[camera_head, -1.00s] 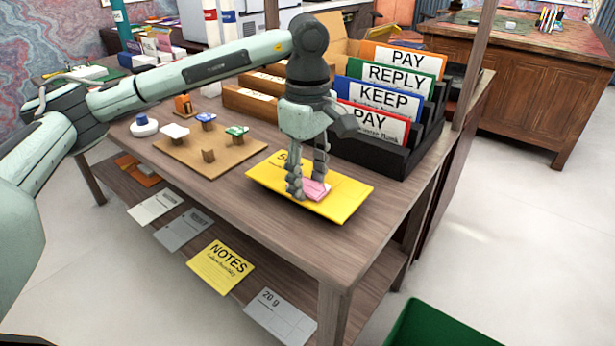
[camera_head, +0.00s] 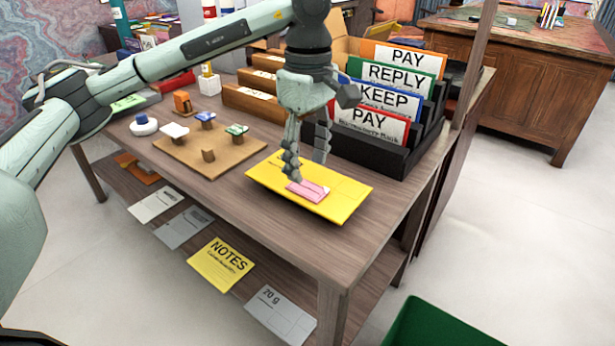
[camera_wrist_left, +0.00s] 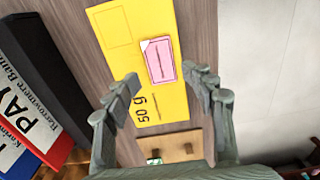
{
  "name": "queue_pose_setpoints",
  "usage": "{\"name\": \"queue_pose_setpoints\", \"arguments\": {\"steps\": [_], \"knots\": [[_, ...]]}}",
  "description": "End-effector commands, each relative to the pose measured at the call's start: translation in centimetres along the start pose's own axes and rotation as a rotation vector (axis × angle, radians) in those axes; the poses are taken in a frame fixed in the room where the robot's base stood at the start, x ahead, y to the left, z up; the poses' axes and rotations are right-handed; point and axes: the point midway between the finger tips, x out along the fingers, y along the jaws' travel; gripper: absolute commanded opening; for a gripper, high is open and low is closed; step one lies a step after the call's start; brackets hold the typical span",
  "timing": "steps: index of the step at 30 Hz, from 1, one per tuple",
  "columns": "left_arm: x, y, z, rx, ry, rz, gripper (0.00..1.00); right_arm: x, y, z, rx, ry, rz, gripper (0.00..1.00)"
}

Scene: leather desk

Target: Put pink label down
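The pink label (camera_head: 308,191) lies flat on the yellow envelope (camera_head: 345,199) on the wooden desk. In the left wrist view the pink label (camera_wrist_left: 160,61) lies on the yellow envelope (camera_wrist_left: 172,106), near one long edge and close to the "50 g" print. My left gripper (camera_head: 307,169) is open and empty just above the label. In the left wrist view the spread fingers of the left gripper (camera_wrist_left: 160,76) stand on either side of the label, apart from it. My right gripper is out of view.
A black sorter with upright PAY, KEEP and REPLY folders (camera_head: 385,99) stands just behind my left gripper. A brown board (camera_head: 190,158) with stamps on pegs is to the left. Several papers lie on the lower shelf. A green bin (camera_head: 440,325) is at the front right.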

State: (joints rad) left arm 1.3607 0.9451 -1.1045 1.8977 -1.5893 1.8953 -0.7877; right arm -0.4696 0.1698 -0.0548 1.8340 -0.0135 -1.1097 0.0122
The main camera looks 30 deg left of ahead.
Motion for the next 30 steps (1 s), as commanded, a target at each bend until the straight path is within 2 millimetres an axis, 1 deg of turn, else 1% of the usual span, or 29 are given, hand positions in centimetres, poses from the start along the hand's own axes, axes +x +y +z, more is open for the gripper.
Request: {"name": "queue_pose_setpoints", "arguments": {"steps": [1,3,6,9,10,12,16,30], "knots": [[-1.3,0.1,0.1,0.001,-0.002,0.005,0.54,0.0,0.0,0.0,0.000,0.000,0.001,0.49],[-3.0,0.1,0.1,0.001,-0.002,0.005,0.54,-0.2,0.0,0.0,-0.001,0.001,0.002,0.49],[-5.0,0.1,0.0,-0.001,0.000,0.004,0.54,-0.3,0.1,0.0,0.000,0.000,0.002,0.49],[-6.8,0.1,0.0,0.000,0.001,0.004,0.54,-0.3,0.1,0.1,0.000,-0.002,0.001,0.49],[-7.2,0.1,0.0,0.000,0.001,0.005,0.54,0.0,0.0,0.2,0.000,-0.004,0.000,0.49],[-7.7,0.1,0.0,0.000,0.000,0.003,0.54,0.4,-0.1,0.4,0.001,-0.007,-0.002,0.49],[-8.2,0.0,0.0,0.000,0.000,0.002,0.54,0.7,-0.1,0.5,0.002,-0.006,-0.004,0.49],[-8.1,0.0,0.0,0.000,0.000,0.001,0.54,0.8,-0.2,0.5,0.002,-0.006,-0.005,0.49]]}}
